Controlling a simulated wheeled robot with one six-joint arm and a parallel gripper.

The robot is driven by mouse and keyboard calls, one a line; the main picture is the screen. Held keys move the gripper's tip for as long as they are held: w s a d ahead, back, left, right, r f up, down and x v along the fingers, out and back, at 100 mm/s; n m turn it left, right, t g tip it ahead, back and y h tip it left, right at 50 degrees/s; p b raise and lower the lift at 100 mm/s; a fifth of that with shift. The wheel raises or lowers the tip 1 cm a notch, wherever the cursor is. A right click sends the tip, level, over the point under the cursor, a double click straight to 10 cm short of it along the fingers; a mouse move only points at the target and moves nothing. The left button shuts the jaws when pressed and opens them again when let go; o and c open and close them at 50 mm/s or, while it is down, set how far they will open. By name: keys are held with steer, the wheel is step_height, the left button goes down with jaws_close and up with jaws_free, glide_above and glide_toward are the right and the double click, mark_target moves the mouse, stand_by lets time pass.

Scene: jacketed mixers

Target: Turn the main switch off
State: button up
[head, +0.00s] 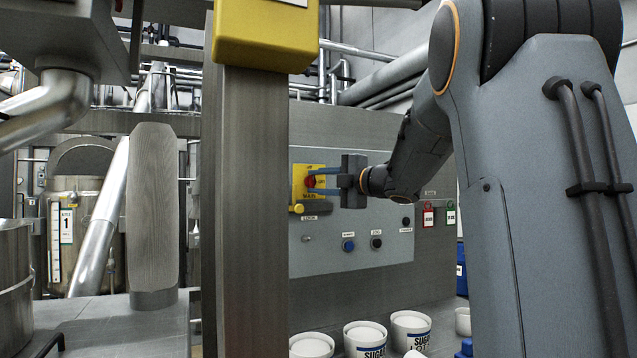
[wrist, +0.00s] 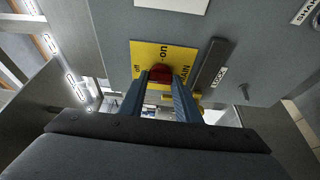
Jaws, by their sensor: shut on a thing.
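The main switch is a red knob (head: 310,182) on a yellow plate (head: 299,172) marked MAIN, on the grey control panel. In the wrist view the red knob (wrist: 160,74) sits between my blue fingertips, with "off" and "on" printed on the yellow plate (wrist: 150,48). My gripper (head: 313,181) reaches in from the right and is shut on the knob; the fingers also show in the wrist view (wrist: 160,82). The fingers partly cover the knob, and I cannot tell which mark it points to.
A steel post (head: 245,200) with a yellow box (head: 265,38) stands in front, left of the panel. Several small knobs, including a blue one (head: 348,245), sit below the switch. Red (head: 428,217) and green (head: 450,215) tags hang at right. White sugar tubs (head: 365,338) stand below.

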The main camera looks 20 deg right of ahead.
stand_by(0.4)
steer(key=o, duration=1)
steer(key=shift+o, duration=0.2)
steer(key=shift+s, duration=0.1)
steer(key=b+v, duration=0.1)
steer(key=v, duration=0.6)
steer(key=shift+s, duration=0.25)
steer(key=shift+d, duration=0.2)
